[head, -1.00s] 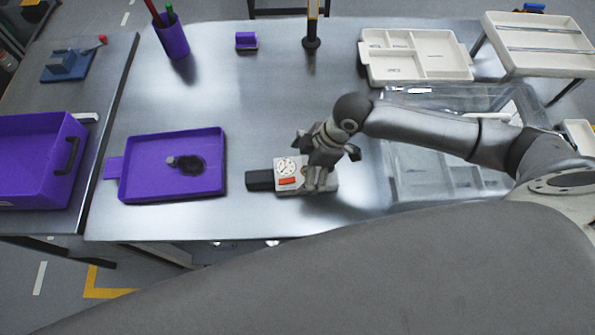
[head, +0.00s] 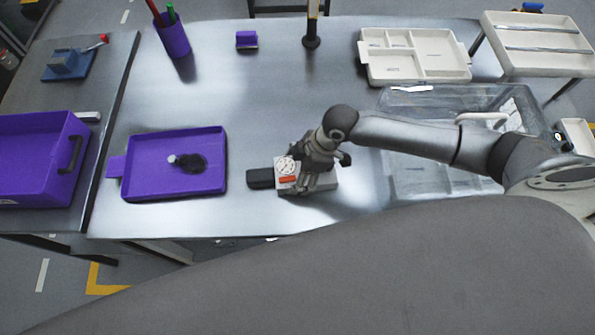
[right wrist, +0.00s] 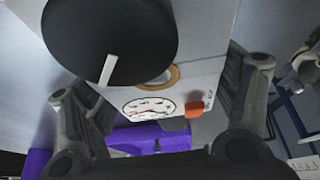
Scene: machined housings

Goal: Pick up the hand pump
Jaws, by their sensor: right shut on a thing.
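The hand pump appears to be the pale boxy device (head: 286,174) with a round dial, a red tab and a black block at its left end. It sits at the front middle of the metal table. My right gripper (head: 316,174) is over its right part and shut on it, hiding some of the body. In the right wrist view the pump's pale face (right wrist: 205,88) lies between my two fingers, with the dial and red tab below and a large black disc with a white line close to the camera. My left gripper is out of view.
A purple tray (head: 140,182) with a small dark item lies to the left of the pump. A clear bin (head: 400,165) stands to the right, under my arm. A white divided tray (head: 416,76) and a purple pen cup (head: 173,40) are behind. The table's middle is clear.

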